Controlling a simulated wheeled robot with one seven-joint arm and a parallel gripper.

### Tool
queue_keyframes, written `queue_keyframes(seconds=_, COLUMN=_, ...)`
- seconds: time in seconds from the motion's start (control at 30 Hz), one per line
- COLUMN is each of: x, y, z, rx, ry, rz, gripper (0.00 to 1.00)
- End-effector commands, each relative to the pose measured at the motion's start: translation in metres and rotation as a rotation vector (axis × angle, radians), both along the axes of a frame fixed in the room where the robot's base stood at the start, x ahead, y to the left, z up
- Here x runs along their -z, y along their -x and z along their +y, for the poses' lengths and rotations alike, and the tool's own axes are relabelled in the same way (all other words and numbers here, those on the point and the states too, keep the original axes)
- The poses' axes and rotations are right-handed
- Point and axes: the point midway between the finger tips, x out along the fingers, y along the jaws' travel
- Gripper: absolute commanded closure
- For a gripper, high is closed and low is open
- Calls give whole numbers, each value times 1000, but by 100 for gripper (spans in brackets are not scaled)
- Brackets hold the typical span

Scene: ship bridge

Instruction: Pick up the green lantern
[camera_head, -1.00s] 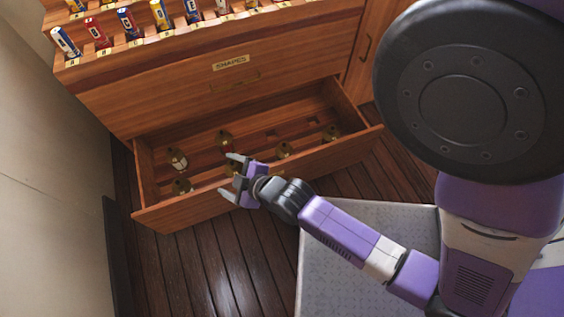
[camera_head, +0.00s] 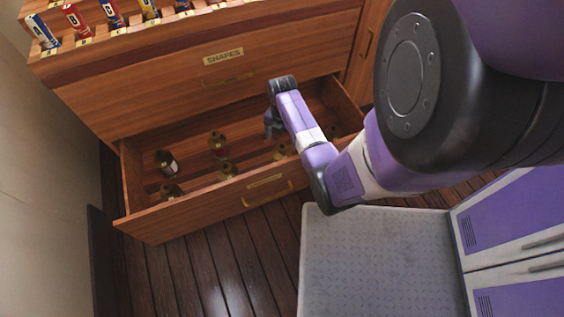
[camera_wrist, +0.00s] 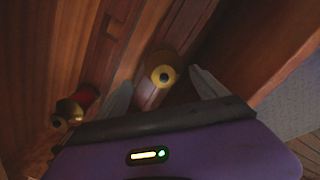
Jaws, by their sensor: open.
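No lantern shows a clear green colour. Several small brass-topped lanterns stand in the open drawer, among them one (camera_head: 166,162) at the left and one (camera_head: 282,151) near my arm. My gripper (camera_head: 271,126) is low over the drawer, partly hidden by my wrist. In the wrist view my gripper (camera_wrist: 160,80) is open, its fingers pointing down on either side of a brass-capped lantern (camera_wrist: 164,73). That lantern is seen from above, so its body colour is hidden. I cannot tell whether the fingers touch it. A red lantern (camera_wrist: 80,101) stands left of the fingers.
The drawer's front wall (camera_head: 200,208) and side walls enclose the lanterns closely. The closed SHAPES drawer (camera_head: 210,75) is above, with coloured cylinders (camera_head: 75,19) on the top shelf. Wooden floor (camera_head: 235,250) is clear in front.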

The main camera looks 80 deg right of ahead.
Motion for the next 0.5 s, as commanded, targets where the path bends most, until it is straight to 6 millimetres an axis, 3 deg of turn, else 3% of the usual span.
queue_keyframes(seconds=0.5, x=44, y=4, z=5, rx=-37, ry=-22, rz=14, gripper=18)
